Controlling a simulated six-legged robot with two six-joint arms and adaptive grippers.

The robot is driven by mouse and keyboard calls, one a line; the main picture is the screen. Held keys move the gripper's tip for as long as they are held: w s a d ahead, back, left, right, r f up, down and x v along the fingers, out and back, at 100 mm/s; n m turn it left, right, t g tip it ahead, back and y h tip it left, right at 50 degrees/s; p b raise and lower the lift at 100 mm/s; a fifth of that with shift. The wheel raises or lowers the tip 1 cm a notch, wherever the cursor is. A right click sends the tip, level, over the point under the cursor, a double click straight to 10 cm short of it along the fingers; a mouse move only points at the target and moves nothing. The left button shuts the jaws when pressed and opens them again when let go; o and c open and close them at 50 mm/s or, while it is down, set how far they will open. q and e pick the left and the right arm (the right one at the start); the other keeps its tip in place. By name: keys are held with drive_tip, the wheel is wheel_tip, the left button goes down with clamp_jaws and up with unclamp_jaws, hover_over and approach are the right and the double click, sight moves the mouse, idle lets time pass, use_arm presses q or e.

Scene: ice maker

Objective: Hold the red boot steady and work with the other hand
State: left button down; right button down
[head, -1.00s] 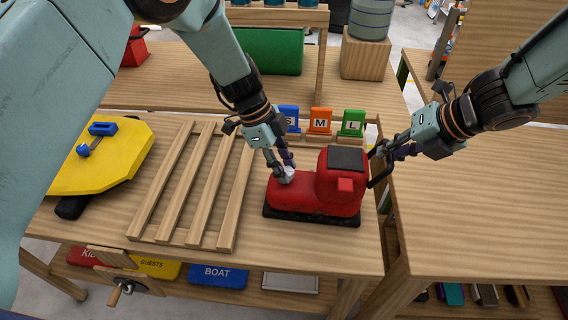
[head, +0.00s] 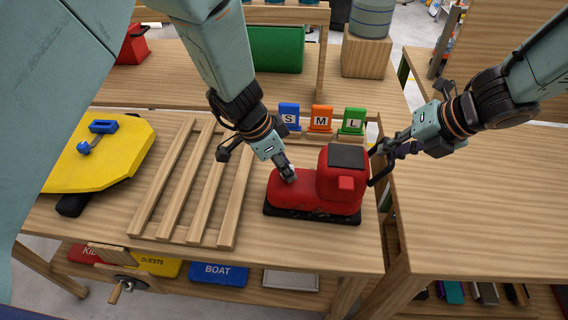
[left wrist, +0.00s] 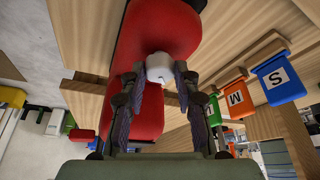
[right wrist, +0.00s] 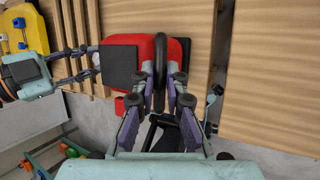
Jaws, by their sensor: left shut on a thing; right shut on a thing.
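The red boot (head: 310,190), with a black sole and a dark pad on top, stands upright on the wooden bench, its toe to the left. My left gripper (head: 287,172) is over the toe. In the left wrist view its fingers (left wrist: 160,82) are shut on a small white rounded piece (left wrist: 166,66) at the red surface; whether it is fixed there I cannot tell. My right gripper (head: 379,150) is shut on the black loop handle (head: 383,171) at the heel; the handle also shows between its fingers in the right wrist view (right wrist: 160,75).
A slatted wooden rack (head: 183,200) lies left of the boot, with a yellow board (head: 100,158) beyond it. Blue S (head: 289,115), orange M (head: 321,117) and green L (head: 353,120) signs stand close behind the boot. The right-hand table (head: 480,210) is clear.

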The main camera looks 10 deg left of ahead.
idle(0.5)
use_arm(q)
drive_tip(key=c, duration=1)
unclamp_jaws()
drive_tip(key=v, duration=1.2)
drive_tip(key=shift+s, duration=0.1)
